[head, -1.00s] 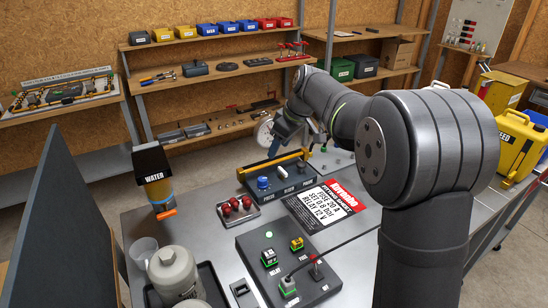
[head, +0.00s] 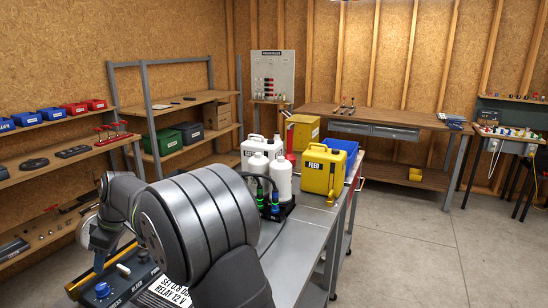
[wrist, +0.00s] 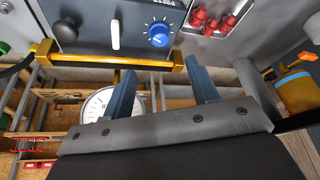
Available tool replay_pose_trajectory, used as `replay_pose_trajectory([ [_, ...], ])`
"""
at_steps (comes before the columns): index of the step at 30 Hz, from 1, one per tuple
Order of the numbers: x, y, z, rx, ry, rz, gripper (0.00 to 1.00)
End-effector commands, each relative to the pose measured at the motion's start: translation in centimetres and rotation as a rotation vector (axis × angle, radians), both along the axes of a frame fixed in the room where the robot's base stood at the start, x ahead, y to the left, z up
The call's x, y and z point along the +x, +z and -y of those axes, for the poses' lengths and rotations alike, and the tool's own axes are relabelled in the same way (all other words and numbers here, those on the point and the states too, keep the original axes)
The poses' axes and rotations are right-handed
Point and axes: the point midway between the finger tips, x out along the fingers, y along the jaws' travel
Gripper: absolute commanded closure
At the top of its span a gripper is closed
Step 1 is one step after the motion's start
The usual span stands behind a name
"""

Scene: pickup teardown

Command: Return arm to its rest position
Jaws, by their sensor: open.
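My gripper (wrist: 160,70) is open and empty in the wrist view, with its two blue-grey fingers apart. A yellow bar (wrist: 75,60) on the edge of a dark control panel (wrist: 190,12) lies just beyond the fingertips; I cannot tell whether they touch it. A blue knob (wrist: 159,34) and a white lever (wrist: 115,30) are on that panel. In the head view, my wrist and gripper are at the lower left by the panel, partly hidden by my own thick grey arm link.
In the head view, white bottles (head: 282,180) and a yellow FEED can (head: 325,172) stand on the bench. Open floor (head: 420,240) lies right.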

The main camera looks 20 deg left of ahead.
Motion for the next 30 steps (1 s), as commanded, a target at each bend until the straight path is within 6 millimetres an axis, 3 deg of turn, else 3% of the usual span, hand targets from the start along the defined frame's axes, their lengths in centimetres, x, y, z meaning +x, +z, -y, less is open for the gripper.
replay_pose_trajectory([
  [9, -1.2, -6.0, -2.2, -0.003, 0.001, -0.001, 0.46],
  [15, -1.7, -8.9, -3.2, -0.001, -0.001, -0.001, 0.46],
  [21, -2.0, -10.3, -3.8, 0.0, 0.0, 0.001, 0.46],
  [30, -2.0, -10.5, -3.9, 0.001, -0.001, 0.0, 0.46],
])
